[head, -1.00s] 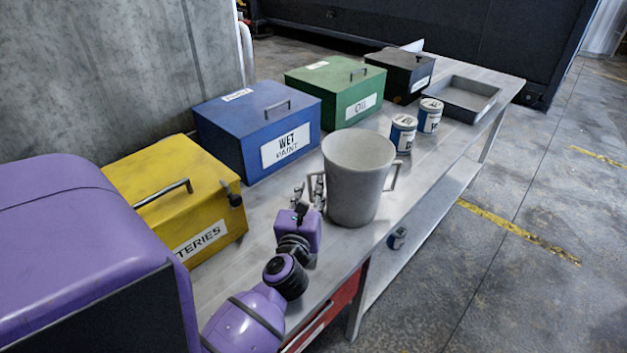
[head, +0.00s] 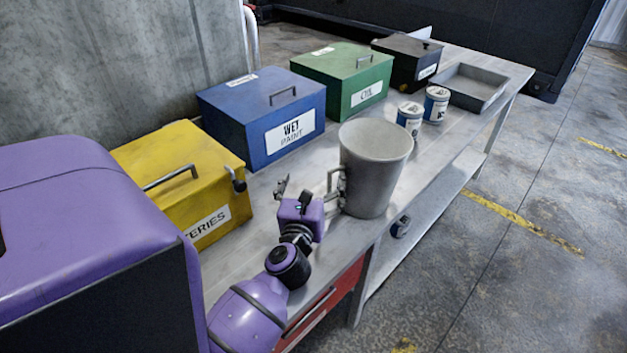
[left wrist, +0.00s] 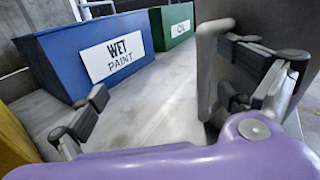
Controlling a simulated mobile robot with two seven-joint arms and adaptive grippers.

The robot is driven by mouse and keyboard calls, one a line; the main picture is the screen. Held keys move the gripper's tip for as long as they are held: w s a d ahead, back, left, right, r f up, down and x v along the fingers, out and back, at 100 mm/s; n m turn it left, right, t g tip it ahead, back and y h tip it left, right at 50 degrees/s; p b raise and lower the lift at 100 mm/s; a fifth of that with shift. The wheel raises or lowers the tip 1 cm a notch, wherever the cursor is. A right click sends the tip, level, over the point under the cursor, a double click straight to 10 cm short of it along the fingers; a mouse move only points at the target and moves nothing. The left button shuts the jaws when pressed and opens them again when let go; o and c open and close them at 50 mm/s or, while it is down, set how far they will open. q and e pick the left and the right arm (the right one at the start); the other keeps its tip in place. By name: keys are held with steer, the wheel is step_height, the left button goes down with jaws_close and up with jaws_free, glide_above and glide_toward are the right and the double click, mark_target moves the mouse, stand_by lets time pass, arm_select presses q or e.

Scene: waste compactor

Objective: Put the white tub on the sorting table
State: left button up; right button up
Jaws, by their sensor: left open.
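The white tub (head: 375,172), a pale grey-white bucket with side handles, stands upright on the sorting table (head: 258,224) near its front edge. Its left handle (head: 332,181) faces my left gripper; its other handle is hidden. My left gripper (head: 311,187) is open at the tub's left side, its jaws spread wide. In the left wrist view, one finger of the gripper (left wrist: 175,100) is over bare table. The other is beside the tub's handle (left wrist: 208,70) and overlaps it; whether they touch I cannot tell. My right gripper is out of view.
A yellow batteries box (head: 170,170), blue wet paint box (head: 255,115), green oil box (head: 335,75) and black box (head: 400,60) line the table's back. Two cans (head: 410,118) and a grey tray (head: 470,88) stand farther right. Another can (head: 401,226) is on the lower shelf.

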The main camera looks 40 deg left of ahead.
arm_select(q)
steer(key=shift+s, duration=0.1)
steer(key=v, duration=0.7)
steer(key=shift+s+d+r, duration=0.1)
steer(key=shift+s, duration=0.05)
jaws_close()
stand_by(0.7)
